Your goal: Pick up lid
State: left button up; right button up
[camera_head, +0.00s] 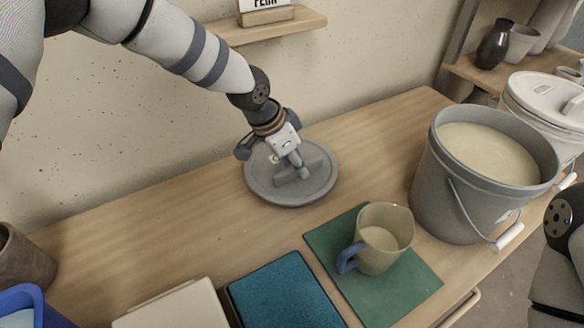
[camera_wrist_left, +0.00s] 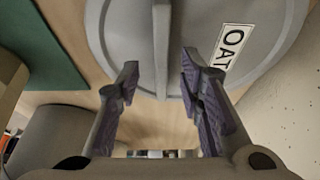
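A round grey lid (camera_head: 262,184) with a raised bar handle (camera_head: 313,168) lies flat on the wooden table, left of the open grey bucket (camera_head: 440,170). The lid also shows in the left wrist view (camera_wrist_left: 125,35), with a white label reading "OAT" in part. My left gripper (camera_head: 303,174) is over the lid at its handle. In the left wrist view its two fingers (camera_wrist_left: 160,68) are spread apart, with the handle (camera_wrist_left: 162,45) lined up between the tips. I see no grip on it. My right gripper is out of view; only part of my right arm shows at the right edge.
The bucket holds pale glaze and has its wire handle hanging down. A beige mug (camera_head: 386,250) stands on a green mat (camera_head: 412,293). A white lidded bucket (camera_head: 545,115) stands behind at right. Blue (camera_head: 285,292) and cream (camera_head: 180,308) items lie in front. Table around the lid is clear.

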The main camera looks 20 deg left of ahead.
pick_arm(q)
jog(key=shift+x, duration=0.75)
jog(key=shift+r, duration=0.1)
jog(key=shift+a, duration=0.1)
jog(key=shift+c, duration=0.3)
grip_shut()
